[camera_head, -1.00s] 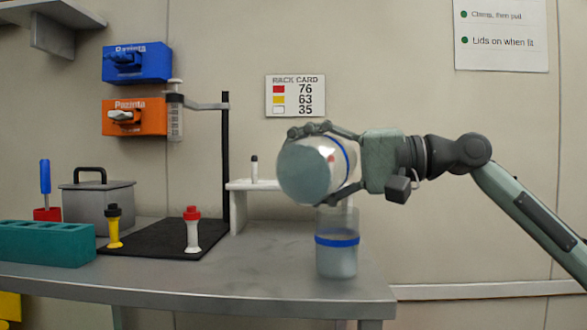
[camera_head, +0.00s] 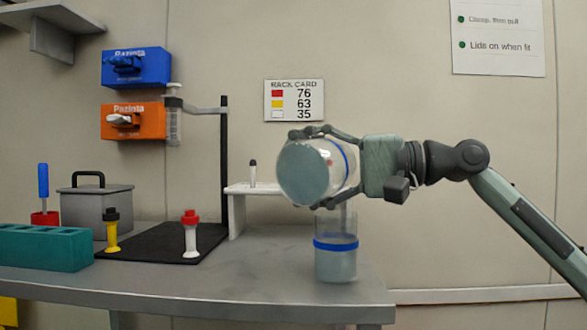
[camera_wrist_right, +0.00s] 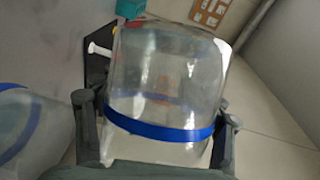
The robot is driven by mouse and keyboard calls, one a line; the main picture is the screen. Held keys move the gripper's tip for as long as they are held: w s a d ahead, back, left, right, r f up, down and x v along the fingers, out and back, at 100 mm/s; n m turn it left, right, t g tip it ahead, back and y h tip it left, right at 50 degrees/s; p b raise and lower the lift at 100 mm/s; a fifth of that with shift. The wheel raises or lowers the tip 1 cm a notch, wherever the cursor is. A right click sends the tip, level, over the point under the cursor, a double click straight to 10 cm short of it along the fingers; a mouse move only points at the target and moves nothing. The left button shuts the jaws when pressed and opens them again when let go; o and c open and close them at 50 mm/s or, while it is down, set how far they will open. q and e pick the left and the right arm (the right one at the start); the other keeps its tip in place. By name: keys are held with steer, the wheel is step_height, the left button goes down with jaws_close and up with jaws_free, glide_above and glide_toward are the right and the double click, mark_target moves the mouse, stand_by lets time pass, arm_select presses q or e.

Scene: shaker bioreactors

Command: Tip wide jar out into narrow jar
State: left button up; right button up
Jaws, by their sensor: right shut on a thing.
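The wide jar (camera_head: 310,172) is clear with a blue band and is held tilted on its side by my right gripper (camera_head: 325,168). The fingers are shut around it. Its grey-blue round end faces the camera and left. In the right wrist view, the wide jar (camera_wrist_right: 170,85) fills the middle between the fingers. The narrow jar (camera_head: 336,262) stands upright on the bench directly below, clear with a blue band and greyish contents up to about the band. Its top is close under the wide jar; I cannot tell if they touch. My left gripper is out of view.
A black mat (camera_head: 160,246) holds a red-capped white tube (camera_head: 191,236) and a yellow tube (camera_head: 112,232). A teal rack (camera_head: 45,248), a grey box (camera_head: 97,208) and a stand with a syringe are left. The bench (camera_head: 260,280) is clear in front; its right edge is near the narrow jar.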

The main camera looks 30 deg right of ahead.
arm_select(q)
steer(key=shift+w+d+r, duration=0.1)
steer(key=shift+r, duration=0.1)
arm_select(e)
steer(key=shift+d+r+m, duration=0.1)
steer(key=shift+m, duration=0.2)
stand_by(0.4)
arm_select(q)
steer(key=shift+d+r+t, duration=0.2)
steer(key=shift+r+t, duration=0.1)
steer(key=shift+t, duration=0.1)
arm_select(e)
steer(key=shift+w+d+r+m, duration=0.1)
steer(key=shift+w+m, duration=0.05)
steer(key=shift+m, duration=0.15)
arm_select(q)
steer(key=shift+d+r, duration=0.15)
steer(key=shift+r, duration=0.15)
arm_select(e)
steer(key=shift+d+r+y, duration=0.1)
steer(key=shift+y, duration=0.2)
steer(key=shift+r+m+t, duration=0.1)
steer(key=shift+m+t, duration=0.2)
steer(key=shift+m, duration=0.1)
steer(key=shift+w+d+r+m, duration=0.2)
steer(key=shift+d+m, duration=0.1)
steer(key=shift+m, duration=0.3)
steer(key=shift+t, duration=0.3)
